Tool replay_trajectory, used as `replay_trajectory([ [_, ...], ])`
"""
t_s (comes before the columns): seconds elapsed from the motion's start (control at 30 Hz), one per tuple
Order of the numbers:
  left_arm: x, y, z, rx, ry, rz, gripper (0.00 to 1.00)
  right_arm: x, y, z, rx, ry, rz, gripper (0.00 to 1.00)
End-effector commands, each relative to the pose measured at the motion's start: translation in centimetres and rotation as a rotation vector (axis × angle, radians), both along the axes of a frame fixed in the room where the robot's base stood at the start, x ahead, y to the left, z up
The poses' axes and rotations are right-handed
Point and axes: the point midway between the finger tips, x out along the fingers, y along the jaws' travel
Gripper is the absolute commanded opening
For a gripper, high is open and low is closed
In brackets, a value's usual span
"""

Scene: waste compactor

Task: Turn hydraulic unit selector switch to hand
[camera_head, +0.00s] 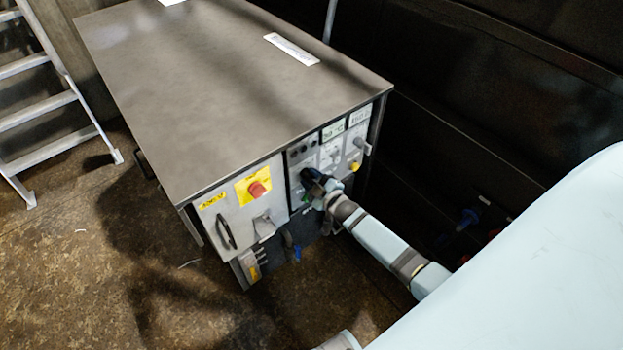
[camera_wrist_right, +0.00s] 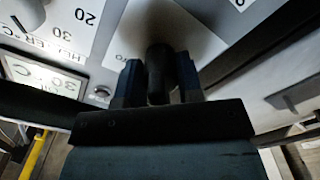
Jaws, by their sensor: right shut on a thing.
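The hydraulic unit is a grey cabinet (camera_head: 215,95) with a control panel on its front. My right gripper (camera_head: 312,184) is at the middle of this panel and hides the part it touches. In the right wrist view, the two dark fingers of my right gripper (camera_wrist_right: 158,85) are closed around a black selector switch knob (camera_wrist_right: 158,62), one finger on each side. A pale label plate (camera_wrist_right: 185,30) with a "0" lies behind the knob. The knob's exact setting is hard to read. My left gripper is not in view.
A red emergency button (camera_head: 257,189) on a yellow plate and a black door handle (camera_head: 226,232) are left of my right gripper. A grey knob (camera_head: 362,146) sticks out at the panel's right. A ladder (camera_head: 50,100) stands at far left. Open floor lies in front.

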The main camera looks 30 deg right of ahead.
Motion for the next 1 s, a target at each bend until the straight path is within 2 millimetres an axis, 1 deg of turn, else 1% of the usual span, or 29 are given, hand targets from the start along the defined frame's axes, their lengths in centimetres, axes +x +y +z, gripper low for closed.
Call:
replay_trajectory([
  [0.53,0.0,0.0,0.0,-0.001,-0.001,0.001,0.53,0.0,0.0,0.0,-0.026,-0.002,0.000,0.10],
  [0.57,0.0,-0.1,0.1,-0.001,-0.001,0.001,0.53,0.0,0.0,0.0,-0.026,-0.002,0.000,0.36],
  [0.6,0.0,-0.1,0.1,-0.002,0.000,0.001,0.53,0.0,0.0,0.0,-0.026,-0.002,0.000,0.39],
  [0.87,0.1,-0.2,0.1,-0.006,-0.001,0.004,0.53,-0.1,0.0,0.0,-0.025,-0.002,0.000,0.39],
  [0.97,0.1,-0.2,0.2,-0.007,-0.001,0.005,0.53,-0.7,-0.1,0.0,-0.025,-0.001,0.000,0.39],
  [1.0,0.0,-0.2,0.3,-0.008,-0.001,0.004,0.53,-1.2,-0.1,-0.1,-0.025,0.001,0.000,0.39],
])
